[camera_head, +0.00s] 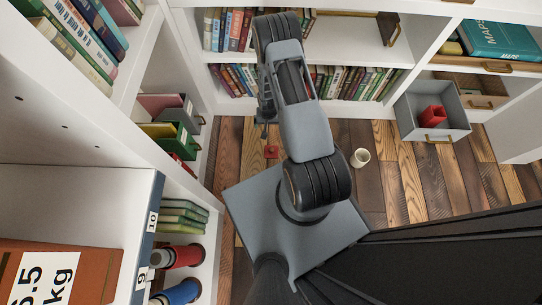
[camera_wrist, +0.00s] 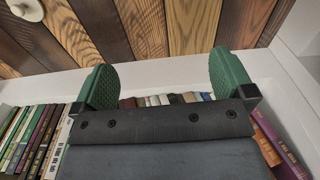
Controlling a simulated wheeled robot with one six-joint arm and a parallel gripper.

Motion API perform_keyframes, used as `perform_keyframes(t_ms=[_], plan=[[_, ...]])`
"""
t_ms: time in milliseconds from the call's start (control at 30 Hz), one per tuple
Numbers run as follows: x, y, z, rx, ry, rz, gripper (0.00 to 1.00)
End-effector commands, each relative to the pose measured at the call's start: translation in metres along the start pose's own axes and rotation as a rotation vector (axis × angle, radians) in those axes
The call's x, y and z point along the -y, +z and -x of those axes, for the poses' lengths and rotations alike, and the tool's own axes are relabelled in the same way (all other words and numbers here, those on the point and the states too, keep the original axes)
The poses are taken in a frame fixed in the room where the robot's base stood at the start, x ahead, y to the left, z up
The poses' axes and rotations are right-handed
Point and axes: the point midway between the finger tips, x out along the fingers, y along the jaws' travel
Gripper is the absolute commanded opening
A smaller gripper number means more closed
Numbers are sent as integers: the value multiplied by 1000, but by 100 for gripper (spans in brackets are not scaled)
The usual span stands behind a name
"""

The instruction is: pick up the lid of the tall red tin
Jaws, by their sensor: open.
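A small flat red piece (camera_head: 271,152) lies on the plank floor near my base; it may be the lid, but it is too small to be sure. A red object (camera_head: 432,116) lies in the open grey drawer at right; I cannot tell if it is the tall red tin. My gripper (camera_wrist: 165,80) is open and empty in the wrist view, its green fingers wide apart in front of a row of books. In the head view my gripper (camera_head: 265,128) hangs low beyond my arm, partly hidden, above and a little left of the red piece.
A white cup (camera_head: 360,157) stands on the floor to the right. Book-filled white shelves close off the back and left. A red cylinder (camera_head: 186,257) and a blue one (camera_head: 181,292) lie in the lower left shelf. The floor at right is mostly free.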

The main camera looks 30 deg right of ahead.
Motion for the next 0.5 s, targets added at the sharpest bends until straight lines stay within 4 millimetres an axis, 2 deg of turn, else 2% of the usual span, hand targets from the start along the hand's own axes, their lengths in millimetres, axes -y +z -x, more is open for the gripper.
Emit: perform_keyframes(t_ms=[33, 100, 300, 500], plan=[[-4, 8, -33, 12, 3, -12, 100], [-8, 16, -56, 18, 5, -25, 100], [-14, 28, -99, 28, 8, -43, 100], [-16, 31, -138, 30, 9, -47, 100]])
